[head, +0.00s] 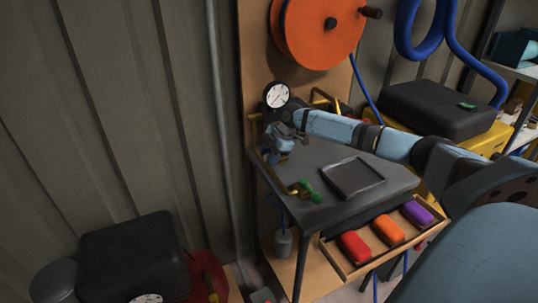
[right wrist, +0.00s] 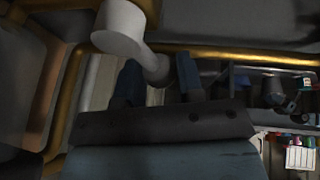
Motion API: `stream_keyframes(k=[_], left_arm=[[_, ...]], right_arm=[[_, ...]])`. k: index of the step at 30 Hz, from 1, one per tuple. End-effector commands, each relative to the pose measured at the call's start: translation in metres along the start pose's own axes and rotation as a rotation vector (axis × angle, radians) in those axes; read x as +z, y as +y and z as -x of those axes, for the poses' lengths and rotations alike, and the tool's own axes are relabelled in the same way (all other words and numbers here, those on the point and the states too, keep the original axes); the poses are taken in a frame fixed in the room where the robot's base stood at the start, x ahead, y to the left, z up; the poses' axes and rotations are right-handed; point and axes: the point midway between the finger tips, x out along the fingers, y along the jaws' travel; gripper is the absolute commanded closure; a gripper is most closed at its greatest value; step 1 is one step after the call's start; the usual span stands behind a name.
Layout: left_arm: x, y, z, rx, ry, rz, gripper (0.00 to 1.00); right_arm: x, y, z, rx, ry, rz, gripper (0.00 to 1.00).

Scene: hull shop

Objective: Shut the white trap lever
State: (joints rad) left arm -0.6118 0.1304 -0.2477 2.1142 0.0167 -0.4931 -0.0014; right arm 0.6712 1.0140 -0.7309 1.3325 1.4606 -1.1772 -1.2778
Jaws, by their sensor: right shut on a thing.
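The white trap lever (right wrist: 124,38) shows in the right wrist view as a rounded white arm running down to the right from the top, its lower end between my fingertips. My right gripper (right wrist: 157,76) is shut on that end. In the head view my right gripper (head: 275,152) is at the back left of the grey bench top, just below a round white gauge (head: 277,95). The gripper and wrist hide the lever there. How far the lever is turned I cannot tell. My left gripper is not in view.
Brass pipes (right wrist: 220,54) run close around the lever. A green-handled valve (head: 309,190) and a dark tray (head: 353,179) are on the bench. An open drawer (head: 338,258) below holds red, orange and purple blocks. An orange reel (head: 318,30) hangs above.

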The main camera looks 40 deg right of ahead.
Motion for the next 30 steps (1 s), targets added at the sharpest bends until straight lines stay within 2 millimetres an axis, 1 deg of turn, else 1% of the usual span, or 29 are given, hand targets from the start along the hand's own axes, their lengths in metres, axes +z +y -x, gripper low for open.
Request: stream_keyframes(k=[1, 7, 17, 18, 19, 26, 30], left_arm=[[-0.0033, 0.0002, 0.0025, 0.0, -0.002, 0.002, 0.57], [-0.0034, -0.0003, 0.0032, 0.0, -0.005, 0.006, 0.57], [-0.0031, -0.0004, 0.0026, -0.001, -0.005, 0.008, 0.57], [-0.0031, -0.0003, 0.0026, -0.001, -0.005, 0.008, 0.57], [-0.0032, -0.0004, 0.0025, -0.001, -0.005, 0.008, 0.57], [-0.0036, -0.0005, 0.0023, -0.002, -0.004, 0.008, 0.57], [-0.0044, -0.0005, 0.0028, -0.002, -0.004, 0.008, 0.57]], right_arm=[[0.0, -0.0019, 0.0026, -0.016, 0.008, 0.032, 1.0], [0.002, -0.0089, 0.0035, -0.065, 0.033, 0.155, 1.0], [0.0023, -0.0096, 0.0036, -0.071, 0.037, 0.173, 1.0], [0.0023, -0.0096, 0.0036, -0.071, 0.037, 0.173, 0.56], [0.0023, -0.0096, 0.0037, -0.07, 0.037, 0.173, 0.54], [0.0024, -0.0096, 0.0038, -0.07, 0.037, 0.172, 0.54], [0.0029, -0.0088, 0.0118, -0.069, 0.036, 0.172, 0.54]])
